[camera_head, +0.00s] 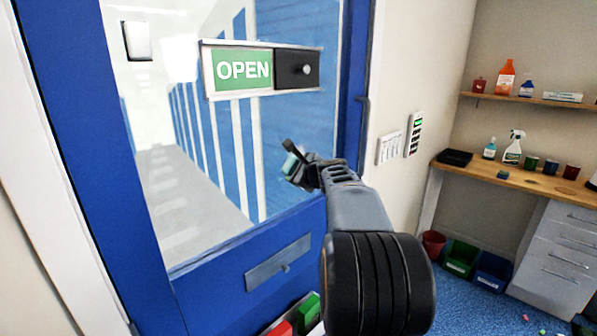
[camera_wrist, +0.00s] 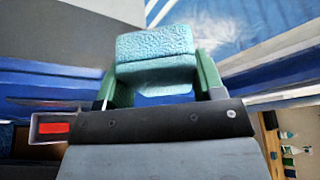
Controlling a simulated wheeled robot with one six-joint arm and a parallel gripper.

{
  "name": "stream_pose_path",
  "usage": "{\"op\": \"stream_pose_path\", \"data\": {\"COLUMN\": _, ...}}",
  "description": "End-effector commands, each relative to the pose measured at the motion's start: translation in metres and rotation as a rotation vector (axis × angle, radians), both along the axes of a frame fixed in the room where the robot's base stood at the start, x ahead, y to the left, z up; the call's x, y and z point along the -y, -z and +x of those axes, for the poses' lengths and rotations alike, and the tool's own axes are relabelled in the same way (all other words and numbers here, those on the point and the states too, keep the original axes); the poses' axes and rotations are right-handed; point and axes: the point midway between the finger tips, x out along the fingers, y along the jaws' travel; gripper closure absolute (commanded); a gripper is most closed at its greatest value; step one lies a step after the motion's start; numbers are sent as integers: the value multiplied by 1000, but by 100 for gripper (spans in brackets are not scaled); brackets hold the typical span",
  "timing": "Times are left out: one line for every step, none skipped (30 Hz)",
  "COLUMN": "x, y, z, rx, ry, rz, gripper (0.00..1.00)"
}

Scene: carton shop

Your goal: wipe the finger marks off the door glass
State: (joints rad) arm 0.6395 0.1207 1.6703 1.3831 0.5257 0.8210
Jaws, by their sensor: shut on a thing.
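The door glass (camera_head: 170,190) is a tall pane in the blue door (camera_head: 90,130), with a corridor and blue panels showing through or reflected in it. My gripper (camera_head: 293,166) is in front of the lower right part of the pane. It is shut on a teal textured wiping pad (camera_wrist: 155,43), held between its two green fingers in the wrist view. I cannot tell whether the pad touches the glass. Pale streaks show at the top right of the wrist view, but I cannot tell if they are finger marks.
An OPEN sign (camera_head: 243,69) with a dark slider is mounted across the pane above my gripper. A door handle (camera_head: 362,125) is at the right edge. A metal plate (camera_head: 278,262) is low on the door. A workbench (camera_head: 500,178) with bottles stands at right.

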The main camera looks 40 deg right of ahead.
Motion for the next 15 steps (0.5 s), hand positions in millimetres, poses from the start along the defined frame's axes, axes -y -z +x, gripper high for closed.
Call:
{"op": "stream_pose_path", "data": {"x": 0, "y": 0, "z": 1, "rx": -1, "ry": -1, "rz": 0, "gripper": 57}}
{"op": "stream_pose_path", "data": {"x": 0, "y": 0, "z": 2, "rx": -1, "ry": -1, "rz": 0, "gripper": 57}}
{"op": "stream_pose_path", "data": {"x": -1, "y": 0, "z": 3, "rx": -1, "ry": -1, "rz": 0, "gripper": 57}}
{"op": "stream_pose_path", "data": {"x": -1, "y": 0, "z": 3, "rx": -1, "ry": -1, "rz": 0, "gripper": 57}}
{"op": "stream_pose_path", "data": {"x": -1, "y": 0, "z": 4, "rx": -1, "ry": -1, "rz": 0, "gripper": 57}}
{"op": "stream_pose_path", "data": {"x": -1, "y": 0, "z": 5, "rx": -1, "ry": -1, "rz": 0, "gripper": 57}}
{"op": "stream_pose_path", "data": {"x": -1, "y": 0, "z": 5, "rx": -1, "ry": -1, "rz": 0, "gripper": 57}}
{"op": "stream_pose_path", "data": {"x": -1, "y": 0, "z": 6, "rx": -1, "ry": -1, "rz": 0, "gripper": 57}}
{"op": "stream_pose_path", "data": {"x": -1, "y": 0, "z": 7, "rx": -1, "ry": -1, "rz": 0, "gripper": 57}}
{"op": "stream_pose_path", "data": {"x": -2, "y": 0, "z": 7, "rx": 0, "ry": -1, "rz": 0, "gripper": 57}}
{"op": "stream_pose_path", "data": {"x": -2, "y": 0, "z": 8, "rx": 0, "ry": -1, "rz": 0, "gripper": 57}}
{"op": "stream_pose_path", "data": {"x": -2, "y": 0, "z": 9, "rx": 0, "ry": -1, "rz": 0, "gripper": 57}}
{"op": "stream_pose_path", "data": {"x": -2, "y": 0, "z": 9, "rx": 0, "ry": -1, "rz": 0, "gripper": 57}}
{"op": "stream_pose_path", "data": {"x": -2, "y": 0, "z": 10, "rx": 0, "ry": -1, "rz": 0, "gripper": 57}}
{"op": "stream_pose_path", "data": {"x": -2, "y": 0, "z": 11, "rx": 0, "ry": -1, "rz": 0, "gripper": 57}}
